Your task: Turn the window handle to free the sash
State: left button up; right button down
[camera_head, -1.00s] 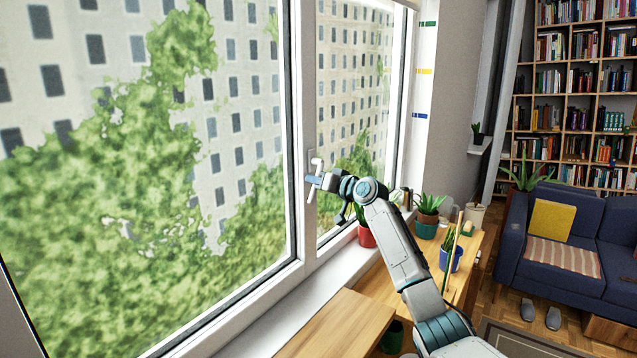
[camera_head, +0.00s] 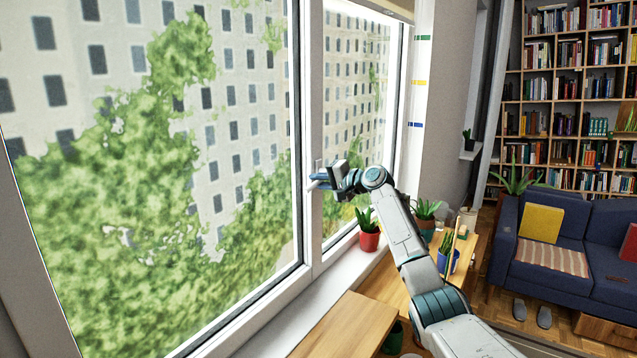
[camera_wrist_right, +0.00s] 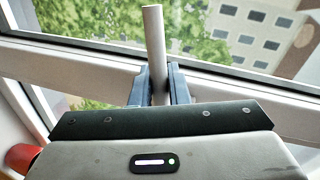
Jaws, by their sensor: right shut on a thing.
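The sash (camera_head: 308,110) has a white frame and looks closed against the window frame. My left gripper is not in view.
A red pot with a plant (camera_head: 369,240) stands on the sill below my right arm. More potted plants (camera_head: 425,220) stand on a wooden desk (camera_head: 345,325). A blue sofa (camera_head: 560,250) and bookshelves are further right.

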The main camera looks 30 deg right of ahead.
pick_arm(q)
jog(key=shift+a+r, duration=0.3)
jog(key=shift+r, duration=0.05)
pick_arm(e)
jog(key=shift+r+m+y, duration=0.3)
jog(key=shift+r+m, duration=0.1)
jog(key=shift+m, duration=0.2)
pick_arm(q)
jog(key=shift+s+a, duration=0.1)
